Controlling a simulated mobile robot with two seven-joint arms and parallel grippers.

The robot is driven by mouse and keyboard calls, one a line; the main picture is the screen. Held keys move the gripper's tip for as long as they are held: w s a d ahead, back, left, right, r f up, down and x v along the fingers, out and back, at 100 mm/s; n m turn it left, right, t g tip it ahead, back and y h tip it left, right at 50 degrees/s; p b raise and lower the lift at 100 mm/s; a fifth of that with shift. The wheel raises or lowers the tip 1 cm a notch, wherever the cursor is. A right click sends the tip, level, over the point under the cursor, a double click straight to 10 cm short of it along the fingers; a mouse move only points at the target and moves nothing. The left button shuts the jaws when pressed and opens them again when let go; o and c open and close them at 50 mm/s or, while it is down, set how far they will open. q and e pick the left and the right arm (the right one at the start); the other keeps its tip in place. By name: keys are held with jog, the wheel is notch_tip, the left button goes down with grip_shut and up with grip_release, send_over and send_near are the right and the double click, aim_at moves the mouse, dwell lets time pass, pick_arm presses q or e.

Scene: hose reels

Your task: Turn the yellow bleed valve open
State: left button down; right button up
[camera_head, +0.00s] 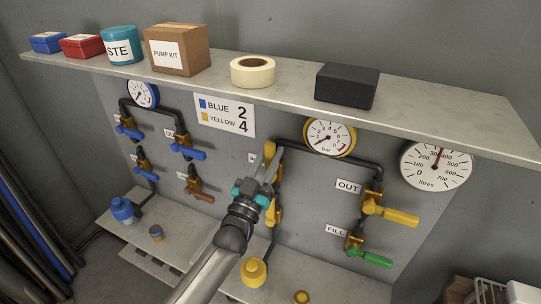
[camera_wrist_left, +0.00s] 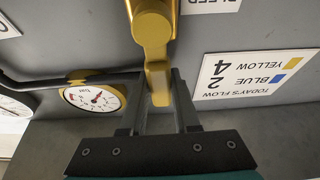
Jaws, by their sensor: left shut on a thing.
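The yellow bleed valve is on the grey wall panel, with its lever (camera_head: 269,150) pointing up in the head view. In the left wrist view, the lever (camera_wrist_left: 157,75) runs from the valve body (camera_wrist_left: 152,24) in between my fingers, beside a partly cut-off BLEED label (camera_wrist_left: 210,4). My left gripper (camera_head: 268,168) is shut on this lever; it also shows in the left wrist view (camera_wrist_left: 161,88). The arm and gripper hide part of the valve in the head view. My right gripper is not in view.
A shelf (camera_head: 440,122) with boxes and tape overhangs the panel. A yellow-rimmed gauge (camera_head: 329,137) and the flow sign (camera_head: 225,115) are near the gripper. The OUT valve's yellow lever (camera_head: 400,216) and the FILL valve's green lever (camera_head: 376,259) are to the right. Blue-lever valves (camera_head: 188,152) are left.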

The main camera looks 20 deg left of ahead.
pick_arm(q)
jog(key=c, duration=0.6)
grip_release()
jog(key=shift+c, duration=0.2)
jog(key=b+v, duration=0.2)
jog(key=v, duration=1.3)
jog(key=shift+s, duration=0.15)
jog(key=shift+f, duration=0.15)
